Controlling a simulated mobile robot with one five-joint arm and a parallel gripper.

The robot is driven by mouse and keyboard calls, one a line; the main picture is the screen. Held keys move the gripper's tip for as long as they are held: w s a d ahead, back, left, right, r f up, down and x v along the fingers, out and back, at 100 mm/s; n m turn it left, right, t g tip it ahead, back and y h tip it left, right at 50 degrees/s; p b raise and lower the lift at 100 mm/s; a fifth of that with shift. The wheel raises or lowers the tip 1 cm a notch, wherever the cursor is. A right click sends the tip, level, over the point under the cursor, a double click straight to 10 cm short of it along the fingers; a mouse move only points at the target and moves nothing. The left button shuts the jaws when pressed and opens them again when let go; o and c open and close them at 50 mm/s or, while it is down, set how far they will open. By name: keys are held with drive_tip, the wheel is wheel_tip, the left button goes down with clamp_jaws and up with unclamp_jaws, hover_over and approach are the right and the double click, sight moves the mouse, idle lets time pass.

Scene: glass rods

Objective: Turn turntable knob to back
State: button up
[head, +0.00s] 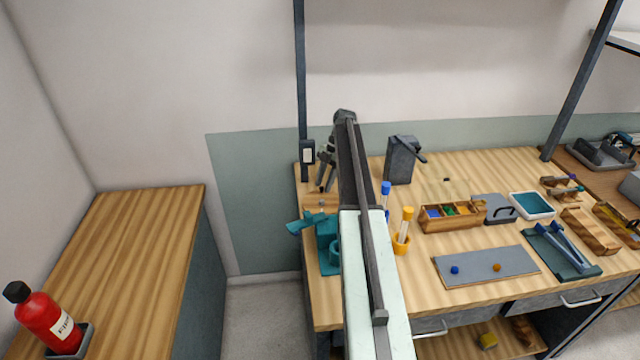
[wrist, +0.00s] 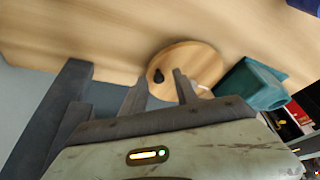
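The turntable (wrist: 195,58) is a round, light wooden disc on the bench, seen in the wrist view. I see no clear contact, and the height of the fingertips above the disc is hard to judge. In the head view my gripper (head: 325,178) points down over the bench's back left corner; the turntable is not clear there.
A teal device (head: 322,240) stands just in front of my gripper; a teal block (wrist: 250,85) is close beside the disc in the wrist view. A dark post (head: 302,90) rises behind.

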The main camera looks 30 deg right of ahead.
drive_tip(key=p+v, duration=0.7)
drive_tip(key=v, duration=0.1)
drive_tip(key=shift+f, duration=0.1)
